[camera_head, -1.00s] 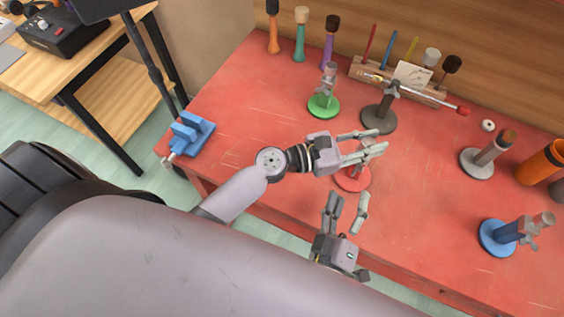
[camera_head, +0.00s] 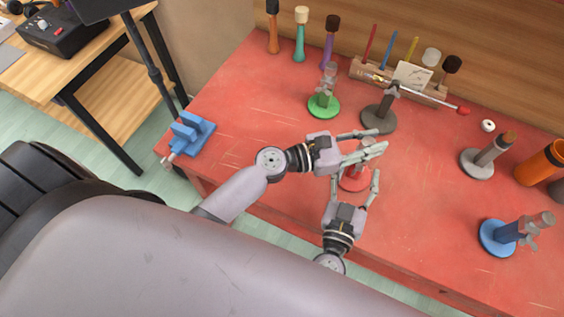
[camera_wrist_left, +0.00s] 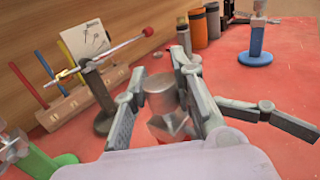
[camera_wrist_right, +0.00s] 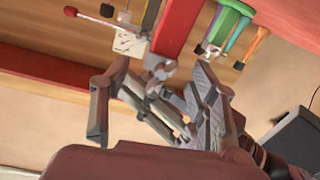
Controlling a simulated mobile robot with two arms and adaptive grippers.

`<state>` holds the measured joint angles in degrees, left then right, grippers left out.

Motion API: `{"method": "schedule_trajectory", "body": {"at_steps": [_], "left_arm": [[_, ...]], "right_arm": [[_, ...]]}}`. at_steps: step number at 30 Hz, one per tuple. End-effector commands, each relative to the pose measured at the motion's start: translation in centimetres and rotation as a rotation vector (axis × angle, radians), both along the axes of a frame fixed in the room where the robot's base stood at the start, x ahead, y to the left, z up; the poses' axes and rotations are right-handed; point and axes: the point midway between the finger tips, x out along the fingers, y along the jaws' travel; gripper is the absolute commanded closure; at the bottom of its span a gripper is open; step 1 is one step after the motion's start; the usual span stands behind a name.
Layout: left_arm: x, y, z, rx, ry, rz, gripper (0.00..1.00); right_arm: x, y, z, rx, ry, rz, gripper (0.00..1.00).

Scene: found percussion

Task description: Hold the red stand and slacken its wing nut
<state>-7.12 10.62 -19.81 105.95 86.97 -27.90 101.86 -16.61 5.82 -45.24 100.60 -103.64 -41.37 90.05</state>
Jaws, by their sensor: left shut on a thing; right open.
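The red stand (camera_head: 352,184) is near the front edge of the red table, and its round base shows below my left gripper. My left gripper (camera_head: 368,148) is shut on the stand's post. In the left wrist view the grey top of the post (camera_wrist_left: 159,92) shows between the fingers. My right gripper (camera_head: 356,183) is open in front of the stand, below my left gripper. In the right wrist view a grey wing nut (camera_wrist_right: 160,72) shows beyond the open fingers. Whether the right fingers touch it cannot be told.
A dark stand (camera_head: 378,118) carrying a rod with a red tip is behind. A green stand (camera_head: 323,106) is at the back left, a blue stand (camera_head: 496,238) and a grey stand (camera_head: 476,164) at the right. A blue vise (camera_head: 190,135) sits on the left edge.

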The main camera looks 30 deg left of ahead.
Motion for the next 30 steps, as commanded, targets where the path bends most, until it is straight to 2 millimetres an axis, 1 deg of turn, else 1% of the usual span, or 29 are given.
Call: {"method": "schedule_trajectory", "body": {"at_steps": [3,4,6,21,22,24,30], "left_arm": [[0.0,0.0,-0.1,0.001,0.001,-0.001,1.00],[0.0,0.0,-0.1,0.001,0.001,-0.001,1.00],[0.0,0.0,-0.1,0.001,0.001,-0.001,1.00],[0.0,0.0,-0.1,0.000,0.001,-0.001,1.00],[0.0,0.0,-0.1,0.000,0.001,-0.001,1.00],[0.0,0.0,-0.1,0.000,0.001,-0.001,1.00],[0.0,0.0,0.0,0.001,0.001,-0.001,1.00]], "right_arm": [[-0.1,0.0,0.0,0.129,0.012,-0.001,0.45],[-0.5,0.0,-0.1,0.144,0.015,0.000,0.45],[-2.1,-0.2,-0.1,0.137,0.014,0.002,0.45],[-12.2,-1.0,-0.1,0.135,0.014,0.003,0.45],[-12.1,-1.0,-0.3,0.133,0.026,0.003,0.45],[-11.5,-0.8,-1.5,0.128,0.086,0.012,0.45],[-10.9,0.0,-4.4,0.124,0.235,0.060,0.45]]}}
